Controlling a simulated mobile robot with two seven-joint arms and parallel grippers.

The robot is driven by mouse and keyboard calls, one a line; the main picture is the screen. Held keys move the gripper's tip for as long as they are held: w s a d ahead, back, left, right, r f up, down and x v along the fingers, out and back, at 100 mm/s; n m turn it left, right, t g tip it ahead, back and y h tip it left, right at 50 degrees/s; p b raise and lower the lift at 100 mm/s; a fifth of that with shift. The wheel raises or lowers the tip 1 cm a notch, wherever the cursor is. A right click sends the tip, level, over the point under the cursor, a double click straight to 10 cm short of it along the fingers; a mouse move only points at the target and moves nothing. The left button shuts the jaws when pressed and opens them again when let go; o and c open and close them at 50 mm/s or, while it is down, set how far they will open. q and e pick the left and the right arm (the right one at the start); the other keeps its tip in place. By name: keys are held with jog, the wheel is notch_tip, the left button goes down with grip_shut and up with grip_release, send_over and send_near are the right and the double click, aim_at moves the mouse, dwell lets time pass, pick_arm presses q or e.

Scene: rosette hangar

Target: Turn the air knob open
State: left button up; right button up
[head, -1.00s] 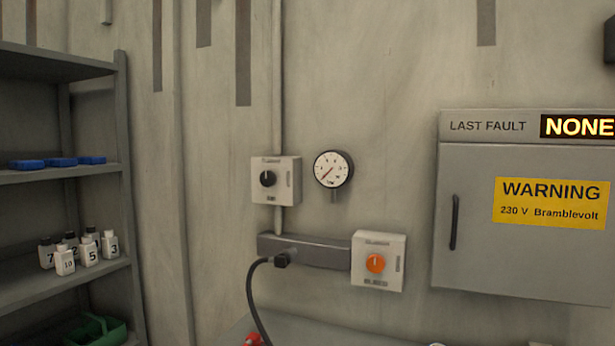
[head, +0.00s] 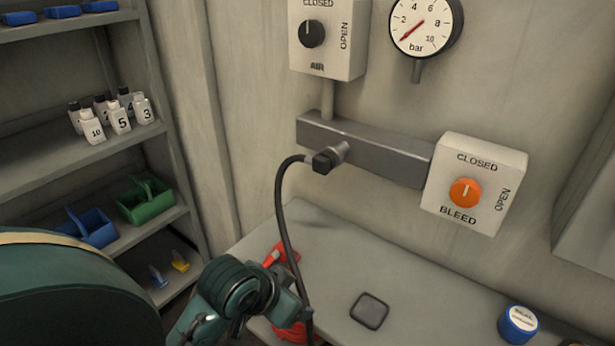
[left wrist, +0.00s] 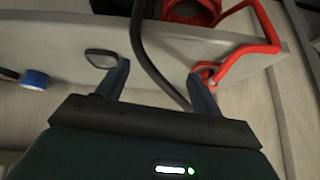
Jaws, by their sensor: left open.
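The air knob (head: 312,34) is black and sits on a white box (head: 345,62) on the wall, with CLOSED above and OPEN at its right. Its white mark points up towards CLOSED. The round gauge (head: 426,24) beside it has its needle at the low end, near zero. My left arm shows at the bottom of the head view, below the knob and well apart from it. In the left wrist view my left gripper (left wrist: 160,88) is open, with its two fingers apart and nothing held between them. My right gripper is not in view.
A grey manifold (head: 370,148) carries a black hose (head: 285,215) hanging near my left arm. An orange bleed knob (head: 465,192) points to CLOSED. Below is a bench (head: 420,290) with a dark pad (head: 369,311), blue tin (head: 518,323) and red object (head: 283,255). Shelves (head: 185,120) stand left.

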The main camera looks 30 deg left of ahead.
pick_arm(q)
jog(key=w+a+r+t, duration=0.35)
jog(key=w+r, duration=0.35)
jog(key=r, duration=0.3)
jog(key=m+t+h, duration=0.1)
jog(key=t, duration=0.7)
send_near(308, 34)
jog(key=w+p, duration=0.1)
jog(key=w, duration=0.2)
jog(key=w+p, duration=0.1)
jog(key=w, duration=0.1)
jog(key=w+p, duration=0.1)
jog(key=w, duration=0.2)
jog(key=shift+w+d+r, duration=0.25)
jog(key=shift+w+d, duration=0.05)
jog(key=shift+w, duration=0.1)
jog(key=shift+w+f, duration=0.1)
jog(key=shift+w, duration=0.25)
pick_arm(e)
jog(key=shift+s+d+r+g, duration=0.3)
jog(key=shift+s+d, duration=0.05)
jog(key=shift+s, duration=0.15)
pick_arm(q)
jog(key=c, duration=1)
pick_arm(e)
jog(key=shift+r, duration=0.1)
